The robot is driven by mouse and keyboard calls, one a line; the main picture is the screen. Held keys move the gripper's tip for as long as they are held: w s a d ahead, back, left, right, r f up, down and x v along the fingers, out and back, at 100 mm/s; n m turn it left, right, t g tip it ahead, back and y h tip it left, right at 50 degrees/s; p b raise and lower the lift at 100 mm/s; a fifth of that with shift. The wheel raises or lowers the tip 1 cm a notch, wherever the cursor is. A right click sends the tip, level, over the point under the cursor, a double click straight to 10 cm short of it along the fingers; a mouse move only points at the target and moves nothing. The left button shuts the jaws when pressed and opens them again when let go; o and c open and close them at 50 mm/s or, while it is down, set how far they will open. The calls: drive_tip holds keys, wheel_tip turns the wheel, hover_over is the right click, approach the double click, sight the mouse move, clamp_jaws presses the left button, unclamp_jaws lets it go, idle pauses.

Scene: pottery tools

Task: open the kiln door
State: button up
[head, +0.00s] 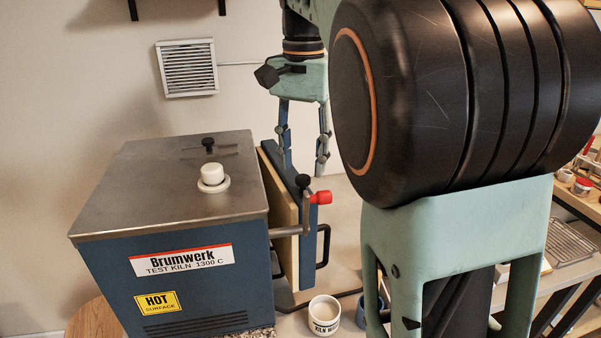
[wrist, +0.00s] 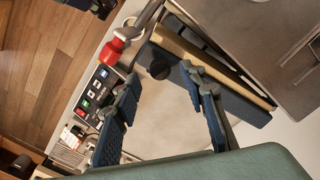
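The blue kiln (head: 190,275) stands at the left in the head view. Its door (head: 308,235), blue outside with a cream inner slab (head: 280,215), is on the kiln's right side and looks slightly ajar, with a narrow dark gap. The door also shows in the wrist view (wrist: 245,108). A metal latch bar with a red knob (head: 321,197) crosses its front; the red knob shows in the wrist view (wrist: 111,52). A black pull handle (head: 323,245) sits lower. My gripper (head: 304,168) is open and empty by the door's upper edge; contact is unclear.
A white cup (head: 324,314) stands on the table by the door, with another cup partly hidden beside it. A white plug (head: 212,176) sits on the kiln's lid. A control panel (wrist: 97,92) shows in the wrist view. My arm hides much of the right side.

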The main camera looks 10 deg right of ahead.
sight(293, 203)
drive_tip(key=shift+f, duration=1.4)
drive_tip(key=shift+c, duration=0.4)
clamp_jaws()
